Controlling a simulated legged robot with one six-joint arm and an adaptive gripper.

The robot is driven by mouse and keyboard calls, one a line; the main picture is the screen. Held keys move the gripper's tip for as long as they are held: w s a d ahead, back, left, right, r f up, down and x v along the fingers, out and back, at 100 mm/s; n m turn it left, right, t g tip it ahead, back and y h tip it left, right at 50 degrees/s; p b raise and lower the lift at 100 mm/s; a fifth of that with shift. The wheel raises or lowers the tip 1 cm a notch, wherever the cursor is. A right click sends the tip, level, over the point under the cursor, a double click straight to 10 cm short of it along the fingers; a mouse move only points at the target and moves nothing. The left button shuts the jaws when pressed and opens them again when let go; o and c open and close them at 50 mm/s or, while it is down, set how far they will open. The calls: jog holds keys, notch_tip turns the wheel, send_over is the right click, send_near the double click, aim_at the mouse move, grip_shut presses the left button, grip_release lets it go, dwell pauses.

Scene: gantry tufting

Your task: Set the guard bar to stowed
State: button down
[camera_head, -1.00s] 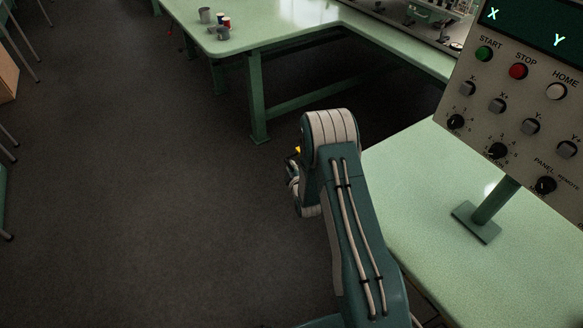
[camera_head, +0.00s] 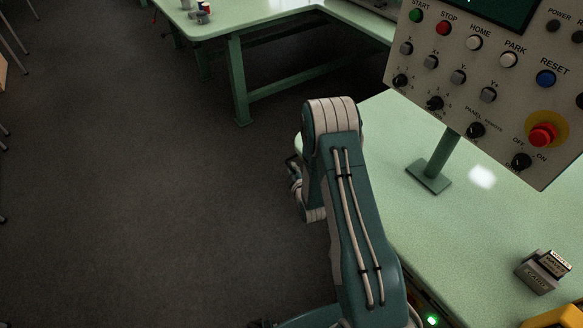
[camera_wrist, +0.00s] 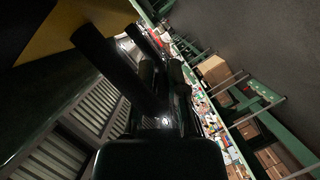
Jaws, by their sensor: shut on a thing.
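In the wrist view, a thick dark bar (camera_wrist: 108,62) runs slantwise from the upper left toward my gripper (camera_wrist: 162,88). It looks like the guard bar, but the view is dark and its ends are not clear. My gripper is shut on it; the exact contact is lost in shadow.
A control panel (camera_head: 490,85) stands on a post on the pale green table (camera_head: 470,235) at right. A grey block (camera_head: 543,272) sits near that table's front. Another green table (camera_head: 250,18) stands behind. Dark floor (camera_head: 130,200) is clear at left.

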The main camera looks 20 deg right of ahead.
jog(key=shift+s+f, duration=0.3)
jog(key=shift+s, duration=0.05)
jog(key=c, duration=0.7)
grip_release()
jog(key=shift+r, duration=0.15)
jog(key=v, duration=1.2)
jog(key=shift+w+r, duration=0.1)
jog(key=shift+w, duration=0.05)
